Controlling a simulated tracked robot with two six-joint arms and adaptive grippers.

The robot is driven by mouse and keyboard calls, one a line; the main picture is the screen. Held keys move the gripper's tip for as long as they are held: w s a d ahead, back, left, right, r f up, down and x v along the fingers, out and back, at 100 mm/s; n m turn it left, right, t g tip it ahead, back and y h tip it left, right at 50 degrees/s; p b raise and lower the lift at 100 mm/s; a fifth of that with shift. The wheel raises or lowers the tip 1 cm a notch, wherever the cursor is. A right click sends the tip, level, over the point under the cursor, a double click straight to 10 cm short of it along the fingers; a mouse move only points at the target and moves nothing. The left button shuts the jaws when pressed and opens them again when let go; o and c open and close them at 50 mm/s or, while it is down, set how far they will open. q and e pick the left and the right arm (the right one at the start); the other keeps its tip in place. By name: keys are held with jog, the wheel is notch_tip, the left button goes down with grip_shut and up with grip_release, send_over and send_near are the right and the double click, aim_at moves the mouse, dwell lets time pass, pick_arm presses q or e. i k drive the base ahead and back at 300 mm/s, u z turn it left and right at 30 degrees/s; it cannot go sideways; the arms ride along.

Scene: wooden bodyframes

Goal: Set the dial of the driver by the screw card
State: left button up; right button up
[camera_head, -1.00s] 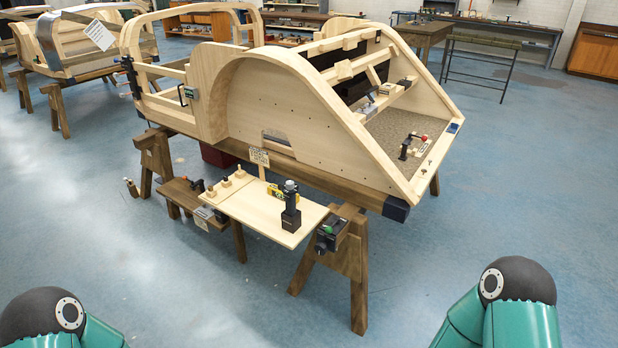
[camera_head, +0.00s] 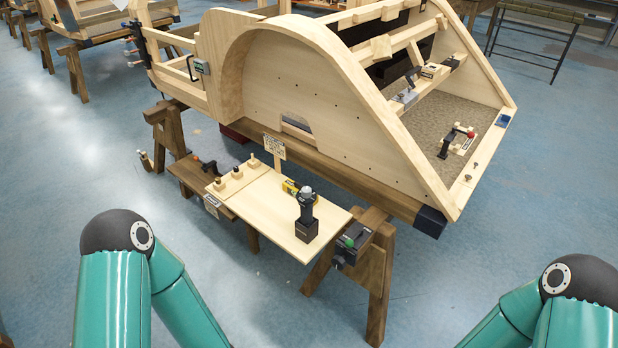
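A black cordless driver (camera_head: 306,216) with a grey top stands upright on a pale wooden board (camera_head: 270,221) in front of the bodyframe. A small card (camera_head: 274,147) with writing too small to read stands on a post at the back edge of the board; I cannot tell whether it is the screw card. The driver's dial is too small to make out. Only my teal arm links show, at lower left and lower right. Both grippers are outside the picture, and neither arm reaches the board.
A yellow tool (camera_head: 291,187) lies behind the driver. Several small wooden blocks with dark tops stand at the board's left. A black clamp or vise (camera_head: 352,243) with a green part sits on the trestle at right. The wooden bodyframe (camera_head: 320,110) rises behind. The floor in front is clear.

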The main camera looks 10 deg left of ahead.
aim_at(306, 191)
jog(key=u, duration=0.35)
jog(key=i, duration=0.75)
jog(key=u, duration=0.7)
jog(key=k, duration=0.75)
jog(key=u, duration=0.2)
jog(key=i, duration=0.8)
jog(key=z, duration=0.1)
